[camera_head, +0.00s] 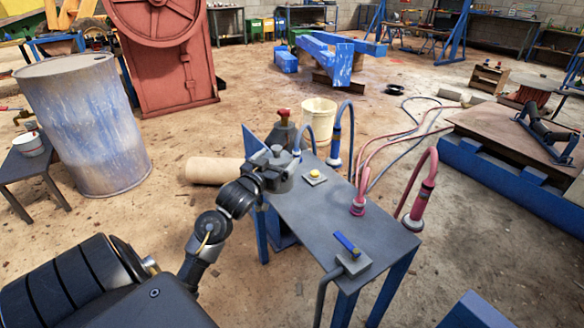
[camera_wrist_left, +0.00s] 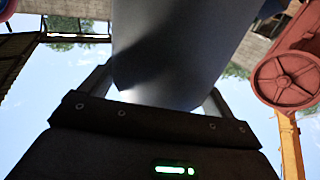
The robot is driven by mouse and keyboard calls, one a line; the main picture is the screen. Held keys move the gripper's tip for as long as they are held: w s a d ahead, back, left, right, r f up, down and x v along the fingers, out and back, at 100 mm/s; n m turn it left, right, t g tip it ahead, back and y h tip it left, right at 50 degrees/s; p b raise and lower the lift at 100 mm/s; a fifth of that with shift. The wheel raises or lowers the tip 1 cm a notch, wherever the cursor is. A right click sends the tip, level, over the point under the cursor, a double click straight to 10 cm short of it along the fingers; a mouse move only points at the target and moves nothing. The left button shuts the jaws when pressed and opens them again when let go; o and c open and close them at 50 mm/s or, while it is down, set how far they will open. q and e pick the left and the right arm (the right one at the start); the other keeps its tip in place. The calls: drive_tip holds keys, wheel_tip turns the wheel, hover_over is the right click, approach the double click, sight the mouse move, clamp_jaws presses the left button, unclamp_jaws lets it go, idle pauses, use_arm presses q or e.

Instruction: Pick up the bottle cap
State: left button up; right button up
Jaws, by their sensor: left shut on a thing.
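The bottle cap (camera_head: 281,180) is a grey, rounded metal piece at the far left corner of a grey-topped table (camera_head: 330,222). My left gripper (camera_head: 268,179) reaches it from the left and is shut on it. In the left wrist view, a smooth grey surface of the held piece (camera_wrist_left: 180,50) fills the space between the two fingers of my left gripper (camera_wrist_left: 165,95). I cannot tell whether the cap touches the tabletop. My right gripper is not in view.
A dark bottle with a red valve (camera_head: 284,114) stands just behind the cap. A bucket (camera_head: 319,118) and a barrel (camera_head: 85,125) stand beyond.

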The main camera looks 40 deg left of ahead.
use_arm(q)
drive_tip(key=s+a+r+p, duration=0.1)
drive_tip(key=s+a+r, duration=0.2)
drive_tip(key=s, duration=0.3)
drive_tip(key=shift+a+r, duration=0.15)
drive_tip(key=shift+a, duration=0.6)
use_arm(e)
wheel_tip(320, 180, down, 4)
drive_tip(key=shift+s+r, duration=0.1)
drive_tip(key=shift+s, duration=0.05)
